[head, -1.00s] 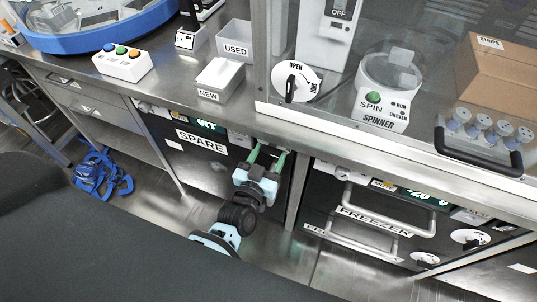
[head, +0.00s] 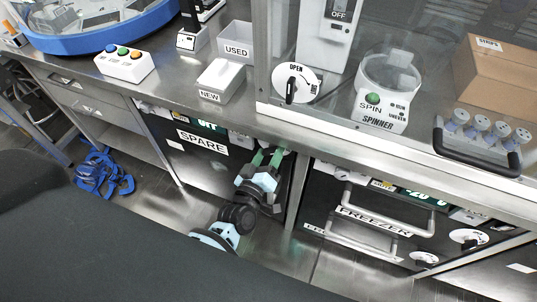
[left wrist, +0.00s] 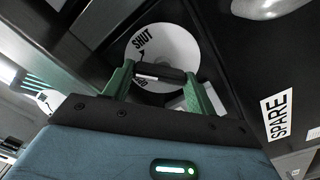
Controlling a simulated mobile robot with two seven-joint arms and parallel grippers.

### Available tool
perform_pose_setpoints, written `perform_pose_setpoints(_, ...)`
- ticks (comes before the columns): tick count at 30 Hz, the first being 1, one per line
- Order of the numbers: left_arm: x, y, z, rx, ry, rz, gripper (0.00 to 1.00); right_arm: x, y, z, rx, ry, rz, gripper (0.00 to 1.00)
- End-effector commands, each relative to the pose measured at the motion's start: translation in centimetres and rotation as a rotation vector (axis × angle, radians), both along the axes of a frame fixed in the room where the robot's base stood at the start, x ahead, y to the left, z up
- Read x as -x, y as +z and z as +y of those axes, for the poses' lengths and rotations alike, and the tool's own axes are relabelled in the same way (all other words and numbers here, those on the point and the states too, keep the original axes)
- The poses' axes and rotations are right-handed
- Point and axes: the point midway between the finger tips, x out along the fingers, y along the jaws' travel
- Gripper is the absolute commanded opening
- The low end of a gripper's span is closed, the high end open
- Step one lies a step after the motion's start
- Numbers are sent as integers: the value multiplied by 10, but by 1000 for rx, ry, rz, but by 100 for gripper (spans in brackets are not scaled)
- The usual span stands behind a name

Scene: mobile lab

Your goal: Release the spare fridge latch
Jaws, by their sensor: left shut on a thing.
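The spare fridge (head: 212,172) has a dark front under the counter, with a SPARE label that also shows in the left wrist view (left wrist: 279,114). Its latch is a round white dial (left wrist: 172,42) with a black bar handle across it. The word SHUT and an arrow show on the dial; other lettering is partly covered. My left gripper (head: 267,156) reaches in under the counter edge at the right end of the fridge front. In the left wrist view its green fingers (left wrist: 160,76) are shut on the black handle. The latch is mostly hidden in the head view. My right gripper is out of view.
The steel counter edge (head: 225,127) overhangs just above my left gripper. To the right is the freezer (head: 375,222) with protruding bar handles and dials. A table leg (head: 298,190) stands between them. A blue coiled thing (head: 100,175) lies on the floor at left.

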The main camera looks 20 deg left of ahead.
Motion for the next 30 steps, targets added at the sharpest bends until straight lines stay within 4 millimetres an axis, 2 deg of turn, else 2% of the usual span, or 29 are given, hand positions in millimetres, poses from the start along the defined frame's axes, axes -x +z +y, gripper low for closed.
perform_pose_setpoints(18,0,0,1,575,-1,20,34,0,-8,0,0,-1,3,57)
perform_pose_setpoints(30,0,0,2,818,-1,28,34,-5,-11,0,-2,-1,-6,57)
